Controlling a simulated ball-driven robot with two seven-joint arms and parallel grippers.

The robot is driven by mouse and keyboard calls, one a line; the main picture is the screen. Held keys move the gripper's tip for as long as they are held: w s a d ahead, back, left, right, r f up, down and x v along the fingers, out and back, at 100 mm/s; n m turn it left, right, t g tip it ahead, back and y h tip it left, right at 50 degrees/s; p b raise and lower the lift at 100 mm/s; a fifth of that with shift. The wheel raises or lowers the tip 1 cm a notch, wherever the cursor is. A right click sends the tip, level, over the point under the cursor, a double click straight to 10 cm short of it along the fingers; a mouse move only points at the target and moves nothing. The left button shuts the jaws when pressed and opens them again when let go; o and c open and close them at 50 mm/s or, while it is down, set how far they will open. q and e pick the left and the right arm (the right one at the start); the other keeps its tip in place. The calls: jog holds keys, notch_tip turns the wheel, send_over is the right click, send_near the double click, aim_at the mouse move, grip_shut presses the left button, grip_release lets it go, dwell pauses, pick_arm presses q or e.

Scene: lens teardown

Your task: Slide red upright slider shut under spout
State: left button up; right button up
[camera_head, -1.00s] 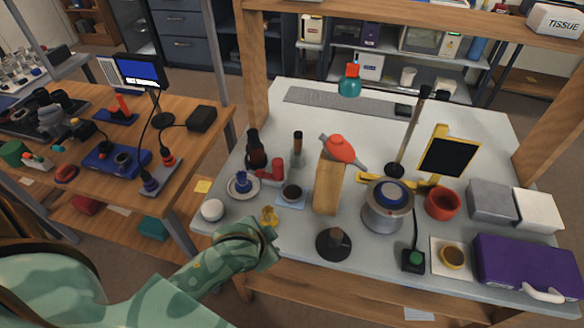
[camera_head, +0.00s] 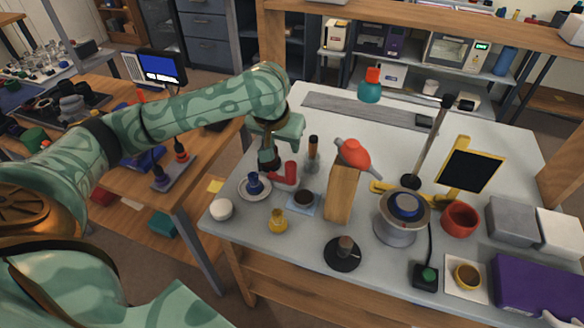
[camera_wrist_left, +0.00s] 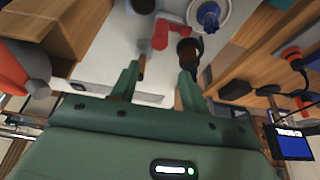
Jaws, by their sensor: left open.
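A red upright piece (camera_head: 286,174) with a low red arm stands at the left of the white table, beside a dark bottle-like body (camera_head: 268,160). I take it for the slider; I cannot make out a spout. The red piece (camera_wrist_left: 160,36) also shows at the top of the left wrist view, beyond the fingers, with the dark body (camera_wrist_left: 190,48) near the right-hand finger. My left gripper (camera_head: 271,146) is above and behind them and partly hides the dark body. Its fingers (camera_wrist_left: 158,82) are apart with nothing clearly between them.
A yellow flask (camera_head: 277,222) and white jar (camera_head: 222,209) are near the front edge.

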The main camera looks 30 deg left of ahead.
aim_at(290, 165)
pick_arm(q)
jog(key=b+x, duration=0.7)
jog(key=x, duration=0.6)
jog(key=shift+s+d, duration=0.1)
jog(key=shift+d, duration=0.05)
jog(key=shift+w+f+b, duration=0.35)
jog(key=shift+f+b, duration=0.25)
pick_arm(e)
jog(key=s+f, duration=0.3)
jog(key=f, duration=0.5)
jog(key=shift+f+g, duration=0.35)
jog(key=shift+g, duration=0.05)
pick_arm(q)
jog(key=shift+r, duration=0.1)
jog(key=shift+c, duration=0.3)
pick_arm(e)
jog(key=shift+a, duration=0.1)
